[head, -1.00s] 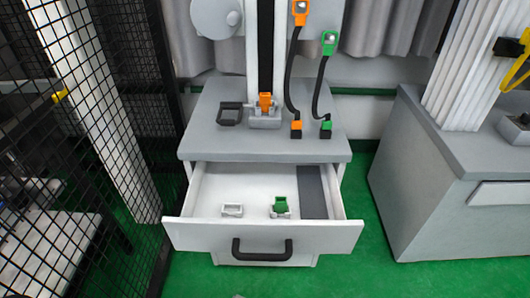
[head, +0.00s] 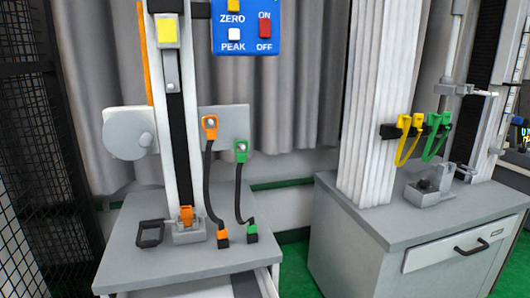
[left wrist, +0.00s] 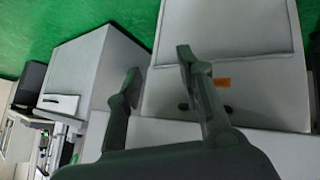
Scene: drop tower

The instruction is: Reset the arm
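My left gripper (left wrist: 160,65) shows in the left wrist view with its two dark fingers spread apart. Nothing is between the fingers. Grey cabinet surfaces and green floor lie beyond the fingertips; I cannot tell the distance. Neither gripper shows in the head view, and my right gripper is in no view. The drop tower (head: 176,110) stands upright on a grey cabinet (head: 140,255) in the head view, with an orange piece (head: 186,215) at its foot.
A black handle-like piece (head: 150,233) lies left of the tower. A blue control panel (head: 247,27) is above. A second cabinet (head: 400,235) stands right. Black mesh fencing (head: 35,130) is left.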

